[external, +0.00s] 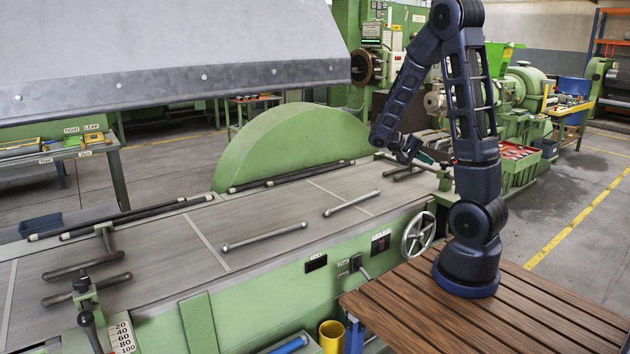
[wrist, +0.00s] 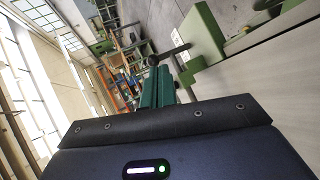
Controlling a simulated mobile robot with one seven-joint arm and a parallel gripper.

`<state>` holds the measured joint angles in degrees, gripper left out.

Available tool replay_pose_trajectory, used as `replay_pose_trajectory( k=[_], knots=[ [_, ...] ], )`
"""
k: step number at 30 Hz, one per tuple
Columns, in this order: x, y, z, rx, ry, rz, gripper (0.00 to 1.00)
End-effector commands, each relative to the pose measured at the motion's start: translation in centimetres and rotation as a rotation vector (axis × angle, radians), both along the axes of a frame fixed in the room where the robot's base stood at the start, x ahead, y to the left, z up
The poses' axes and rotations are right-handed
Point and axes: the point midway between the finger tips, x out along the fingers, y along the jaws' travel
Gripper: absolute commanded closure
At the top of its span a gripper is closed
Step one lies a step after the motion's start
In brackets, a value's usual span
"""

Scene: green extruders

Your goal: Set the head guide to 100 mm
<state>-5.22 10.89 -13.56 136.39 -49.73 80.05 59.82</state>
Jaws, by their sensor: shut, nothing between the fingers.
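My gripper (external: 425,158) is at the far right end of the green machine bed (external: 270,215), beside a green guide post (external: 445,178). In the wrist view its green fingers (wrist: 157,84) are together, with nothing visible between them. A dark lever with a round knob (wrist: 153,60) shows just beyond the fingertips, joined to a green block (wrist: 202,42). I cannot tell whether the fingers touch the knob. A similar guide at the near left has a lever with a dark knob (external: 86,319) and a scale plate (external: 122,335) marked 20 to 100. No scale shows clearly at the far guide.
A handwheel (external: 418,235) sticks out from the front. My base stands on a slatted wooden table (external: 500,315). A metal hood (external: 170,50) overhangs the left.

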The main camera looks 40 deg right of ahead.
Motion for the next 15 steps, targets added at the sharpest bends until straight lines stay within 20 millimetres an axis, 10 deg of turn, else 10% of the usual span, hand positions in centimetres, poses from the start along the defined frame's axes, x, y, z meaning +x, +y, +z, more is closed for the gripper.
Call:
replay_pose_trajectory(
  k=[15],
  knots=[
    [3.0,-3.6,-2.5,-0.323,0.084,0.028,1.00]
  ],
)
